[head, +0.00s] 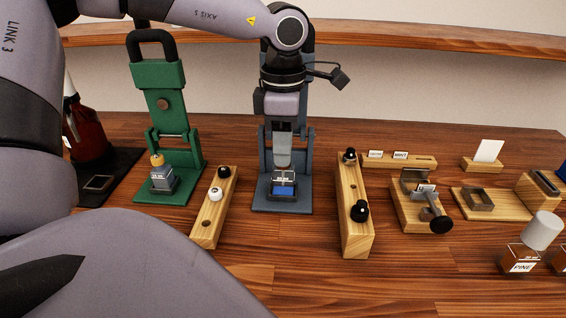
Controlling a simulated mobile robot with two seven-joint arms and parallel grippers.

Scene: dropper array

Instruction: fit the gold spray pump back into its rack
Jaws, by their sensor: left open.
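A gold-coloured top (157,160) sits on a small bottle (163,179) at the foot of the green press; it looks like the gold spray pump. The left wooden rack (206,238) holds a black piece and a white piece, with a dark empty hole near its front end. The right wooden rack (357,244) holds black-topped pieces at its back and front. My left gripper (283,172) is open and points down in front of the blue-grey press, just above a bottle with blue liquid (284,190). Whether it touches that bottle is unclear. My right gripper is out of view.
The green press (160,76) and blue-grey press (264,195) stand upright. A wooden clamp block (405,210) is right of the racks. A PINE bottle (521,261) stands at the front right. My arm covers the left foreground; the front middle table is clear.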

